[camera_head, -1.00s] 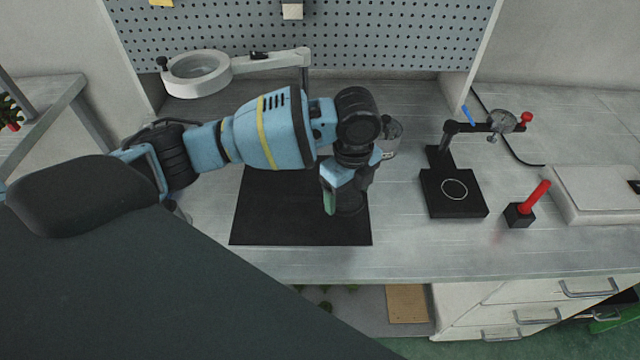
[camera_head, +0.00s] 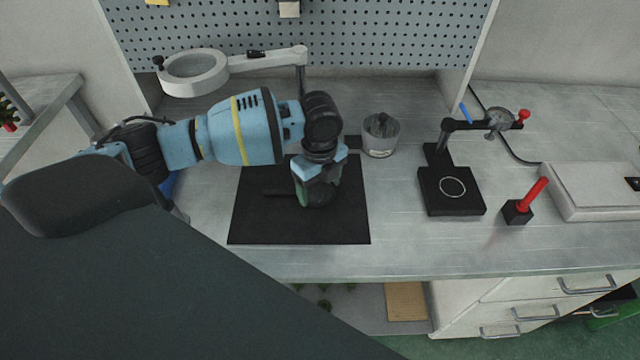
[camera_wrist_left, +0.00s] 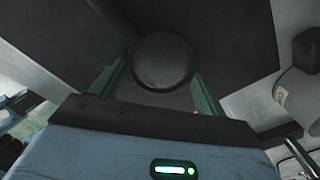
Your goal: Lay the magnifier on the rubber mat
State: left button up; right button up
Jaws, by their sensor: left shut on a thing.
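My left gripper (camera_head: 316,198) is low over the middle of the black rubber mat (camera_head: 255,225), pointing down. In the left wrist view, its green fingers (camera_wrist_left: 162,88) stand on either side of a dark round piece (camera_wrist_left: 162,60), which I take to be the magnifier. The gripper is shut on it. In the head view the magnifier is mostly hidden by the gripper and is dark against the mat. A thin dark bar (camera_head: 279,192) shows just left of the fingers; I cannot tell whether it is a handle or a shadow. Whether the magnifier touches the mat is unclear. My right gripper is not in view.
A grey metal cup (camera_head: 380,137) stands behind the mat's right corner. A black gauge stand (camera_head: 452,205) and a red-handled tool in a black block (camera_head: 517,212) stand to the right. A white ring lamp (camera_head: 194,72) is at the back left. The mat's front is clear.

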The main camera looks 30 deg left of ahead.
pick_arm(q)
jog(key=shift+f, duration=0.1)
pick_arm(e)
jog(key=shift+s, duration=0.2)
pick_arm(q)
jog(key=o, duration=1)
jog(key=shift+o, duration=0.2)
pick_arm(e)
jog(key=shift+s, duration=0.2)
pick_arm(q)
notch_tip(320, 180, up, 12)
jog(key=p, duration=0.1)
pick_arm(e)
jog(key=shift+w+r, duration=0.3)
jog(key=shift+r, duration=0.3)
